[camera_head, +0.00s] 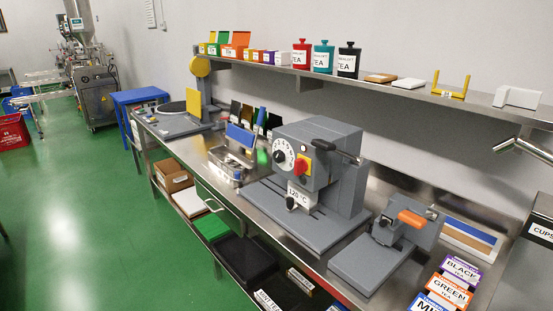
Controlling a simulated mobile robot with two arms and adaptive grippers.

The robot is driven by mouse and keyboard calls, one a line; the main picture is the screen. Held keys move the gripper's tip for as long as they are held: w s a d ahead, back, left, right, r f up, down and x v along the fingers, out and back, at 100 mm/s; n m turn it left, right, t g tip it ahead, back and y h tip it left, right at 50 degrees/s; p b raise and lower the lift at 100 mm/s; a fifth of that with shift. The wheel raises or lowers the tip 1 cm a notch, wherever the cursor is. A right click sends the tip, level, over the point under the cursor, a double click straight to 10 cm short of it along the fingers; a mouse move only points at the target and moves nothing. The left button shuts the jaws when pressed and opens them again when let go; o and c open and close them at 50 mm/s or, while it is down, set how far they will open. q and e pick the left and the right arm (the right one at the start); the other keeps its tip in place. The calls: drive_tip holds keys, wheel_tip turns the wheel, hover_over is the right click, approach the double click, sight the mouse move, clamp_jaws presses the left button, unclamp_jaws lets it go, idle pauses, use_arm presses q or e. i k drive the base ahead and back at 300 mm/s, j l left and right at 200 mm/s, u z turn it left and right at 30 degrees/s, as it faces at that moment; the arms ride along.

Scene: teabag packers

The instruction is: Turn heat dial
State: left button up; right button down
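The heat dial (284,154) is a round white dial with dark marks and a dark centre. It sits on the front face of a grey machine (318,150) on the metal bench. A red and yellow switch (301,166) is just right of the dial. A label reading 120 °C (301,194) is below it, with a small black knob (291,203) under the label. The dial is unobstructed in the head view. The pointer position is too small to read. Neither of my grippers is in view.
A grey device with an orange handle (411,219) stands right of the machine. A metal tray (228,168) is to its left. Tea canisters (324,57) stand on the wall shelf above. A metal tube (534,149) juts in at right. Green floor (100,200) is clear at left.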

sight(279, 157)
drive_tip(key=i+j+z, duration=0.1)
drive_tip(key=j, duration=0.35)
drive_tip(key=i+j+z, duration=0.15)
drive_tip(key=j, duration=0.3)
drive_tip(key=i+j+z, duration=0.1)
drive_tip(key=j, duration=0.35)
drive_tip(key=i+j+z, duration=0.15)
drive_tip(key=j, duration=0.3)
